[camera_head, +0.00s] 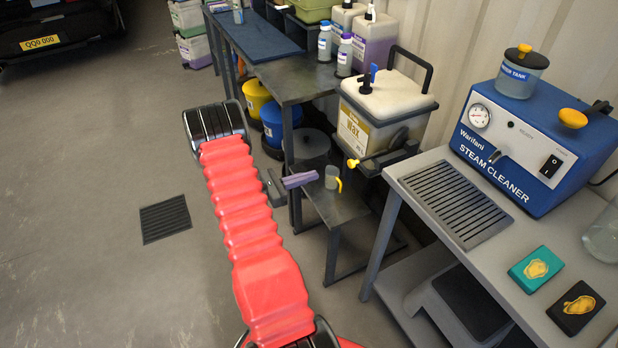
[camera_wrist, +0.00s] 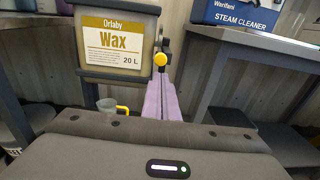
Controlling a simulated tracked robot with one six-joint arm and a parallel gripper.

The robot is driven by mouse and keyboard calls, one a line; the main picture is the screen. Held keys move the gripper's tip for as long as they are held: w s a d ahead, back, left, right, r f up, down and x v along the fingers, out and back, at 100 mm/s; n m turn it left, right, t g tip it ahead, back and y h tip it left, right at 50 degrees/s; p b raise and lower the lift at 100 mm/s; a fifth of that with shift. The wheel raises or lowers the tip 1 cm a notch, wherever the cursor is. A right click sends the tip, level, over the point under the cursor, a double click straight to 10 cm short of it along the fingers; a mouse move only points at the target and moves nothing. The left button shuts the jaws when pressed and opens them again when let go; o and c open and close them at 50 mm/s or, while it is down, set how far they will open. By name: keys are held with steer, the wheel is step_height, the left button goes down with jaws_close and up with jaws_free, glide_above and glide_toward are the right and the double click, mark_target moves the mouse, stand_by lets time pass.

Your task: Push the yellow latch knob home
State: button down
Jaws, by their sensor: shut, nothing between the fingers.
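The yellow latch knob (camera_head: 352,163) sits at the end of a dark grey fitting (camera_head: 390,158) low on the white wax container (camera_head: 388,97). In the wrist view the knob (camera_wrist: 160,58) is a round yellow end just beyond the purple fingertips. My gripper (camera_head: 316,176) is shut and empty, its purple fingers pointing right towards the knob. A gap shows between fingertips and knob in the head view. In the wrist view the gripper (camera_wrist: 161,84) lines up just under the knob; I cannot tell the exact distance there.
A clear cup (camera_head: 331,178) with a yellow handle is close to my fingertips. The wax container's label (camera_wrist: 113,45) shows left of the knob. A grey table (camera_head: 400,185) with the blue steam cleaner (camera_head: 530,150) stands at right. Open floor lies left.

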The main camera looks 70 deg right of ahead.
mark_target(349, 164)
steer(key=x, duration=1.1)
steer(key=shift+s+d, duration=0.3)
steer(key=shift+d, duration=0.15)
